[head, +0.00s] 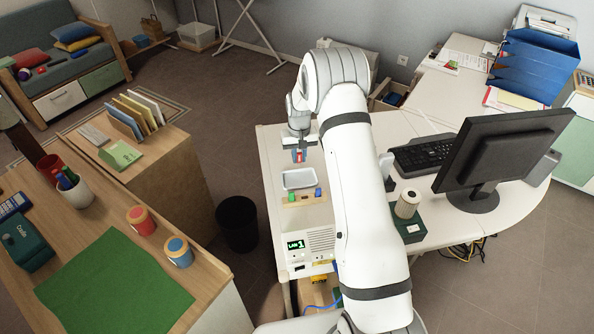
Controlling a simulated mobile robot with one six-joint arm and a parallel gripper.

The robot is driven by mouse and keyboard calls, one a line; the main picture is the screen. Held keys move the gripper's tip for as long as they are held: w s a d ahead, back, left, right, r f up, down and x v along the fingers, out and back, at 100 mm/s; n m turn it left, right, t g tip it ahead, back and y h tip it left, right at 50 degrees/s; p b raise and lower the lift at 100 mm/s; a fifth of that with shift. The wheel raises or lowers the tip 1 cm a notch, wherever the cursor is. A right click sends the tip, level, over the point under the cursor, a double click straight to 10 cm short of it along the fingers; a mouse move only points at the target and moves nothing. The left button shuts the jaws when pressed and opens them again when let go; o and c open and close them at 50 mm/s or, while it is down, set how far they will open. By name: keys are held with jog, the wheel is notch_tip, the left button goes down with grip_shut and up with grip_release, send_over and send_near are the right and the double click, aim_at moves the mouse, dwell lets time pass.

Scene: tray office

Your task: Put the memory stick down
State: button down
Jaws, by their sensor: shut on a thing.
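My gripper (299,152) hangs over the left part of the white desk (275,150), pointing down. It is shut on the memory stick (299,157), which shows as a small red and blue piece between the fingers. The stick looks to be in the air just behind a small white tray (299,179); its exact height cannot be told. In front of the tray is a wooden strip (304,199) with a green piece (291,197) and a blue piece (318,191) on it.
A white box with a lit display (318,241) stands at the desk's front. A dark green box (411,230) with a beige roll (407,204), a keyboard (421,155) and a monitor (505,155) are to the right. A black bin (238,223) stands left of the desk.

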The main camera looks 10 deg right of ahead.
aim_at(299, 162)
notch_tip(299, 162, down, 6)
jog(key=shift+r+p, duration=0.1)
jog(key=shift+p, duration=0.5)
jog(key=shift+f+b, duration=0.6)
jog(key=shift+f, duration=0.2)
jog(key=c, duration=1.3)
grip_release()
jog(key=shift+c, duration=0.2)
jog(key=shift+r, duration=0.1)
